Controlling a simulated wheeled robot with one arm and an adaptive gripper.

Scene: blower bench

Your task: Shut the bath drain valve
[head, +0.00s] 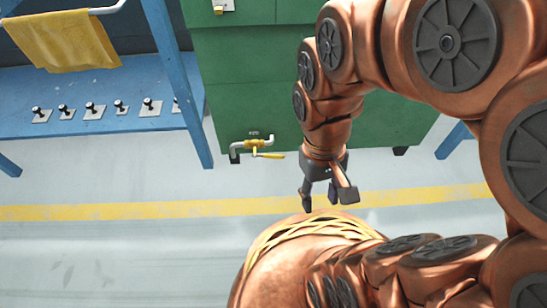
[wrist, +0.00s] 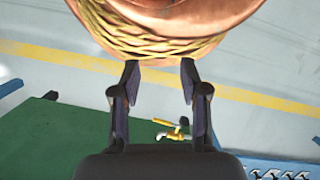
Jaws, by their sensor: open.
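The drain valve (head: 255,146) is low on the front of the green bath cabinet (head: 240,100), on a grey elbowed pipe (head: 237,150). Its yellow lever (head: 270,155) points right, roughly along the pipe, with a small unreadable label above. The valve also shows small in the wrist view (wrist: 172,134), beyond and between the finger bases. My gripper (head: 328,198) is open and empty, to the right of and below the lever in the head view, apart from it. In the wrist view, the fingers (wrist: 160,72) are spread with nothing between them.
A blue bench (head: 100,75) with several small black-knobbed switches (head: 93,108) stands left; its blue leg (head: 180,80) is near the valve. A yellow cloth (head: 60,40) hangs on a rail. Open grey floor with a yellow stripe (head: 130,211) lies before the cabinet.

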